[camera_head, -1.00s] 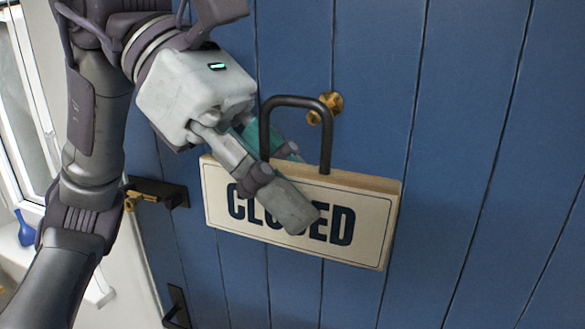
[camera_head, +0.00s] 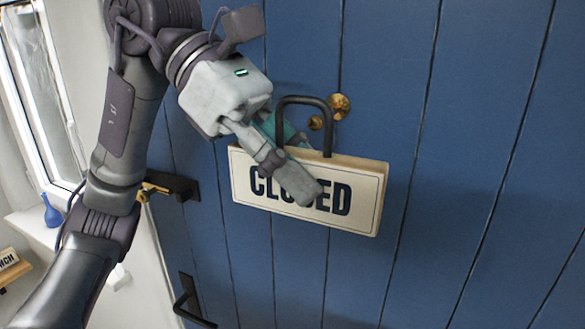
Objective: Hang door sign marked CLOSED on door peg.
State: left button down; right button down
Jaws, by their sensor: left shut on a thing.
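The CLOSED sign (camera_head: 352,211) is a cream board with dark letters and a dark U-shaped handle (camera_head: 328,126) on its top edge. My left gripper (camera_head: 297,170) is shut on the sign, one finger across its front over the middle letters, the other mostly hidden behind. The sign is held tilted slightly, its right end lower. The brass door peg (camera_head: 339,106) is on the blue door (camera_head: 455,180), just right of the handle's upper right corner. A smaller brass part shows through the handle's opening. I cannot tell whether the handle touches the peg. My right gripper is not in view.
A black plate with a brass lever (camera_head: 170,187) is on the door at left, and a black pull handle (camera_head: 190,302) is below. A window, a sill with a blue vase (camera_head: 52,212) and a small sign (camera_head: 9,261) are at far left. The door's right side is clear.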

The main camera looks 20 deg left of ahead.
pick_arm(q)
jog(key=shift+w+d+f+p, duration=0.1)
jog(key=shift+w+p, duration=0.25)
jog(key=shift+w, duration=0.9)
jog(key=shift+w+f+p, duration=0.1)
jog(key=shift+w+p, duration=0.2)
jog(key=shift+w, duration=0.95)
jog(key=shift+w+f+b, duration=0.35)
jog(key=shift+w+f, duration=0.3)
jog(key=c, duration=0.9)
grip_release()
jog(key=v, duration=1.2)
